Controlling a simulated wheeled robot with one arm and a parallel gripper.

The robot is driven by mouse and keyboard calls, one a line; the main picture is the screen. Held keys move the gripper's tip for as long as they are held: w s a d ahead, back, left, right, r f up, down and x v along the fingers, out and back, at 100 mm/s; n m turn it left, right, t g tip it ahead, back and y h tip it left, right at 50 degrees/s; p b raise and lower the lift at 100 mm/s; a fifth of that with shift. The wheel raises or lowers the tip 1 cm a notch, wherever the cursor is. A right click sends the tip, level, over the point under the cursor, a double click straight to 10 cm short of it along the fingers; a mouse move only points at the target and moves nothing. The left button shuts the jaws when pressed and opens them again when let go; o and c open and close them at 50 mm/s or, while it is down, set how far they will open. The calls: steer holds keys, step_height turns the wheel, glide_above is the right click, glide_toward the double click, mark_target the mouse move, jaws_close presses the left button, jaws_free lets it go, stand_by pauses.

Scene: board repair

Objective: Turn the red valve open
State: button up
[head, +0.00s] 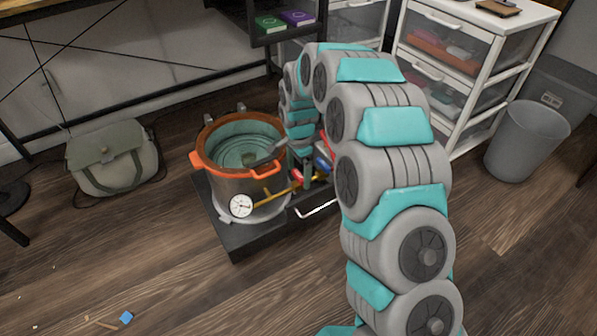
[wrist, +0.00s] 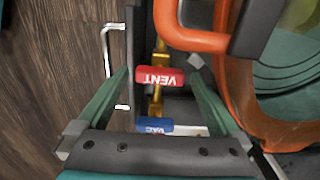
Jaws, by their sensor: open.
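The red valve handle (wrist: 160,77), marked VENT, lies crosswise on a brass pipe in the wrist view. Its lettering appears upside down. My gripper (wrist: 160,73) is open, with one green finger on each side of the red handle and visible gaps between. I cannot tell whether the fingertips are level with the handle in depth. A blue handle (wrist: 153,125), marked VAC, sits lower on the same pipe, between the fingers nearer the palm. In the head view my arm hides much of the valve area, beside the orange-rimmed pot (head: 196,163).
The pot's orange handle (wrist: 188,38) stands close to my right finger in the wrist view. A bent metal bar (wrist: 107,60) lies left. In the head view a dial gauge (head: 240,206) is on the pot's front, and the dark base (head: 240,243) stands on open wooden floor.

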steer(key=c, duration=1.2)
steer(key=shift+c, duration=0.2)
steer(key=shift+n, duration=0.3)
steer(key=n+p, duration=0.2)
steer(key=n, duration=0.1)
steer(key=shift+r, duration=0.15)
steer(key=n+p, duration=0.2)
steer(key=n, duration=0.3)
steer(key=n+p, duration=0.1)
steer(key=n, duration=0.3)
steer(key=shift+n, duration=0.4)
steer(key=shift+n+p, duration=0.35)
steer(key=shift+n, duration=1.95)
